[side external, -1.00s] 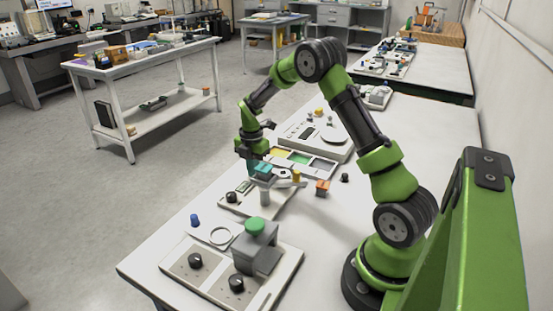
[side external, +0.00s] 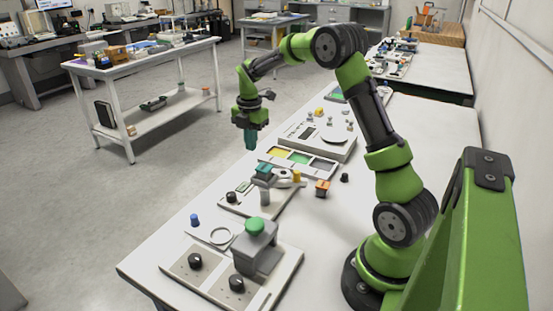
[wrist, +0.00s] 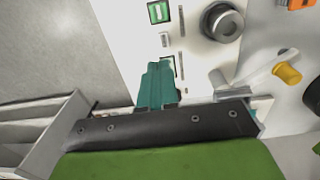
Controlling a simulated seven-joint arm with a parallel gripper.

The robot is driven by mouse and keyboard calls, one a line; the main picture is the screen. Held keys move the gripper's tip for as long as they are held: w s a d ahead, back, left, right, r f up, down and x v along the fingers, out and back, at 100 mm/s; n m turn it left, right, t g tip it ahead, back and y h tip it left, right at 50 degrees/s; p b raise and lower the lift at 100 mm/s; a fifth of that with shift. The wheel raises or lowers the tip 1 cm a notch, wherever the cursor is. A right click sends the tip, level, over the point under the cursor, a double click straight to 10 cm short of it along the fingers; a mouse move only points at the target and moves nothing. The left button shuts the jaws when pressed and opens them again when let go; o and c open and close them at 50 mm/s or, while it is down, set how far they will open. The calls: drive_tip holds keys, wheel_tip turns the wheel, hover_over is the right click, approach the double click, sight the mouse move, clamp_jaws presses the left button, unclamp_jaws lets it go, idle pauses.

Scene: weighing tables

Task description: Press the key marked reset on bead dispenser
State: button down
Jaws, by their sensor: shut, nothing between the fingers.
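A low pale device with a black knob (side external: 232,197), a small display (side external: 243,187) and a teal-topped grey post (side external: 264,176) stands mid-table; I take it for the bead dispenser. In the wrist view, a white panel carries a green-lit display (wrist: 158,12), a dark round knob (wrist: 222,22) and small slots or keys. No marking reads as reset at this size. My gripper (side external: 250,142) has teal fingers, pointing down and held together with nothing between them. It hangs above and behind the teal-topped post, apart from it. In the wrist view the fingers (wrist: 157,85) cover part of the panel edge.
A tray with yellow, green and grey compartments (side external: 298,160) and a scale (side external: 316,140) lie behind. An orange block (side external: 322,188) and a yellow cylinder (side external: 297,176) stand to the right. A device with a green dome (side external: 255,225) is in front. Free table lies at the right.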

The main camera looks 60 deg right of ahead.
drive_tip(key=shift+r, duration=2.2)
drive_tip(key=s+a+r+m+t+y, duration=0.1)
drive_tip(key=s+a+r+m+t, duration=0.2)
drive_tip(key=s+a+m, duration=0.7)
drive_tip(key=s+a+r+m+t+y, duration=0.1)
drive_tip(key=s+a+r+m+t, duration=0.3)
drive_tip(key=s+a+m, duration=0.6)
drive_tip(key=shift+s+a+r+m, duration=0.3)
drive_tip(key=shift+a+r+m, duration=0.5)
drive_tip(key=shift+a+m, duration=0.3)
